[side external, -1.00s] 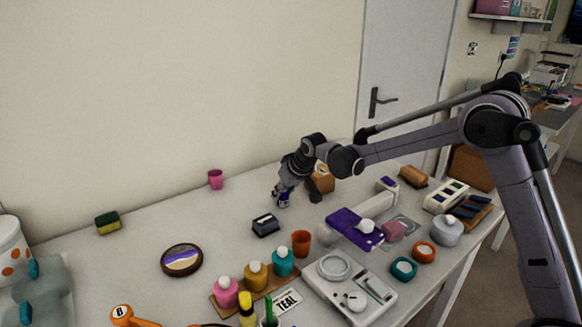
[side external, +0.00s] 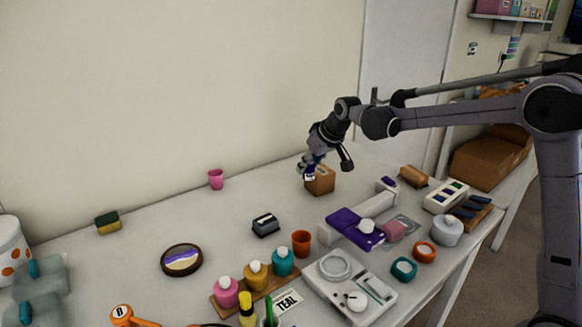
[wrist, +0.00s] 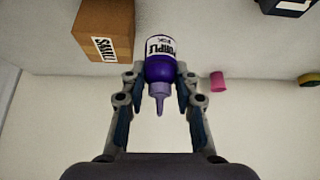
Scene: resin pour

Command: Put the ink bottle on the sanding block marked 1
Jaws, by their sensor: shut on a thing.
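The ink bottle (wrist: 160,70) is purple with a white label reading PURPLE INK and a light purple nozzle. My gripper (wrist: 161,78) is shut on it, with a finger on each side. In the side external view my gripper (side external: 310,168) holds the bottle (side external: 309,177) near the left front of a cardboard box, apparently above the table. A dark block with a pale top (side external: 265,225) lies on the table to the left and nearer; it may be a sanding block, but I cannot read a 1 on it. A brown block (side external: 413,176) lies farther right, with no readable mark.
The cardboard box (side external: 321,182) stands close beside my gripper; it also shows in the wrist view (wrist: 104,28). A pink cup (side external: 216,180) stands by the wall. An orange cup (side external: 301,243) and several paint bottles stand nearer. The table between the pink cup and dark block is clear.

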